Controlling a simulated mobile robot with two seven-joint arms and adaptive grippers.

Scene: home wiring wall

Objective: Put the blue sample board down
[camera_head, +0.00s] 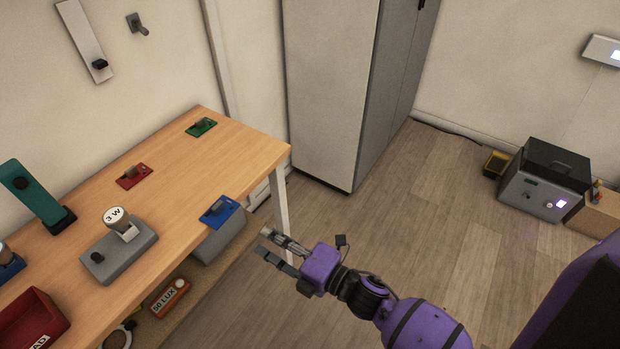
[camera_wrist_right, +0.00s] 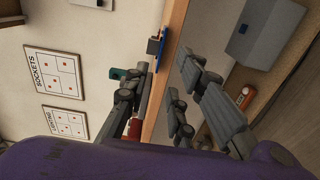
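The blue sample board (camera_head: 218,211) lies on the wooden table (camera_head: 200,165) near its front right edge, with a small grey part on top. My right gripper (camera_head: 268,250) is in front of the table edge, to the right of and nearer than the blue board; it is open and empty. In the right wrist view the blue board (camera_wrist_right: 166,55) shows beyond the open fingers (camera_wrist_right: 168,105), apart from them. A red board (camera_head: 134,176) and a green board (camera_head: 201,127) lie farther back on the table. My left gripper does not show.
A grey lamp base (camera_head: 120,250) with a "3 W" bulb stands left on the table, near a red bin (camera_head: 30,318). A grey box (camera_head: 218,238) sits under the table edge. A tall cabinet (camera_head: 330,90) stands behind. The floor at right is clear up to a dark-topped box (camera_head: 545,180).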

